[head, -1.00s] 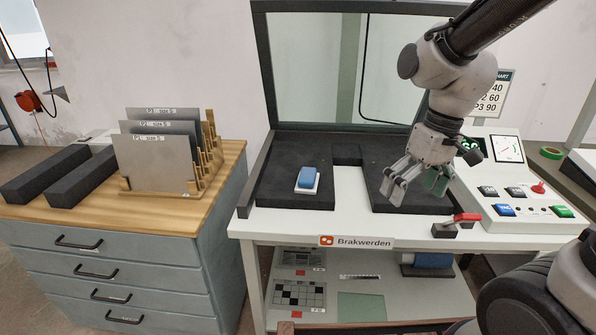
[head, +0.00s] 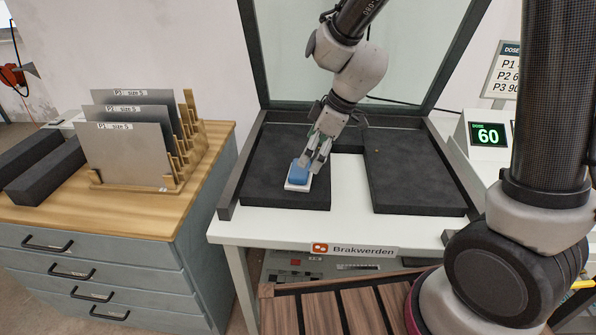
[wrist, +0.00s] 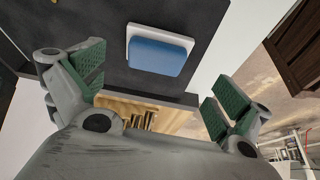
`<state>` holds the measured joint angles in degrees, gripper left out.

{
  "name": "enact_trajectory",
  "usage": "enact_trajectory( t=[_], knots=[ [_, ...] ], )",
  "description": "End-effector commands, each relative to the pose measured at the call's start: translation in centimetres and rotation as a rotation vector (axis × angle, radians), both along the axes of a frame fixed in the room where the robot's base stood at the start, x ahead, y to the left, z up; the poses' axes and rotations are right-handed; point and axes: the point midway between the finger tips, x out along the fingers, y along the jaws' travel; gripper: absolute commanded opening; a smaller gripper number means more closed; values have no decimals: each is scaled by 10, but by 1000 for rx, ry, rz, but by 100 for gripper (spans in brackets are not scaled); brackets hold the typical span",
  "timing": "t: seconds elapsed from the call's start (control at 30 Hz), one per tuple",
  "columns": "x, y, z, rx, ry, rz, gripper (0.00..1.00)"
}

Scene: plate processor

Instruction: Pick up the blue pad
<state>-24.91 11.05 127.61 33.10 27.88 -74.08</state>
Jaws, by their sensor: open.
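The blue pad (head: 299,172) sits on a small white base (head: 298,185) on the left dark foam block of the white table. My gripper (head: 316,158) is just above and behind it in the head view, covering part of its right side. In the wrist view the blue pad (wrist: 157,56) lies beyond the fingers, near the top middle. My gripper (wrist: 155,90) is open there, with green finger pads on either side and nothing between them. I cannot tell from the head view whether a finger touches the pad.
A second dark foam block (head: 410,180) lies to the right across a white gap. A framed clear panel (head: 430,55) stands behind. A wooden rack of grey plates (head: 125,155) stands on the drawer cabinet at left. A slatted wooden surface (head: 340,310) is in front.

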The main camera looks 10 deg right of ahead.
Motion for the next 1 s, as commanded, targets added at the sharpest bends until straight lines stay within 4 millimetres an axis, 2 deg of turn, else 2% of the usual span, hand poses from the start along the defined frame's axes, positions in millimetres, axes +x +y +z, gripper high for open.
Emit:
enact_trajectory(
  t=[0.17, 0.63, 0.93, 1.0],
  knots=[
    [2, 2, -7, -10, -22, 50, 100],
    [17, 28, -64, -10, -21, 49, 100],
    [18, 31, -70, -10, -23, 49, 100],
    [18, 31, -70, -10, -23, 49, 89]
  ],
)
